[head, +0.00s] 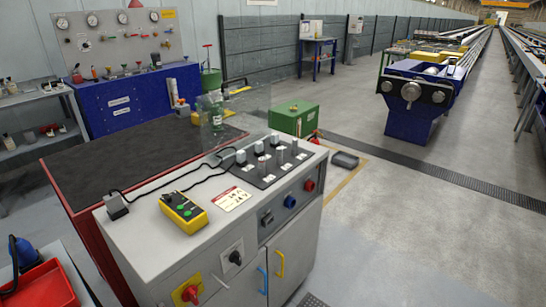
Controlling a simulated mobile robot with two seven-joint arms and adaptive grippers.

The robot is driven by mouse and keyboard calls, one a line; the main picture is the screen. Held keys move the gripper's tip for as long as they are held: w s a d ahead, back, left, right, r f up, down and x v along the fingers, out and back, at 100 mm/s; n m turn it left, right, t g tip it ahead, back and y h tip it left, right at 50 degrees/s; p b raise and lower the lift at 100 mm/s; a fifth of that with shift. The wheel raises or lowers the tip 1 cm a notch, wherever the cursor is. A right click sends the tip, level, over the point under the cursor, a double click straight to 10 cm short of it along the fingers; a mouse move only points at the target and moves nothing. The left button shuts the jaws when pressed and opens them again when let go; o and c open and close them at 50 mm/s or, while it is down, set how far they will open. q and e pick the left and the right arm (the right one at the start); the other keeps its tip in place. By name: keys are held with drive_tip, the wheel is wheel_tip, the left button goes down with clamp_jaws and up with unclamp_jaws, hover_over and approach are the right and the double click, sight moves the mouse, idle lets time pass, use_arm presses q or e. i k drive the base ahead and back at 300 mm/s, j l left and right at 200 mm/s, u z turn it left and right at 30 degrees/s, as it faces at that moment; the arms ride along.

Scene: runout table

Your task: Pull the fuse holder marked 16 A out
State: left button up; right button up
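The control desk (140,245) stands in front of me with a dark panel (254,176) on its top right. A back row of small white-topped blocks stands on this panel: a left one (241,157), a middle one (259,147) and a right one (275,139). They look like the fuse holders and stand upright. Grey upright pieces, one of them at the panel's middle (280,157), stand in front of them. Small white labels lie on the panel, but their print is too small to read, so I cannot tell which holder is marked 16 A. Neither gripper is in view.
A yellow control box (184,212) with a black cable lies on the desk. A clear upright sheet (240,115) stands behind the panel. The desk front has a red switch (186,292) and knobs. A red tray (42,286) is at lower left. Open floor lies to the right.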

sight(261, 160)
drive_tip(key=i+l, duration=0.5)
drive_tip(key=i+l+u, duration=0.15)
drive_tip(key=i+l, duration=0.35)
drive_tip(key=l, duration=0.15)
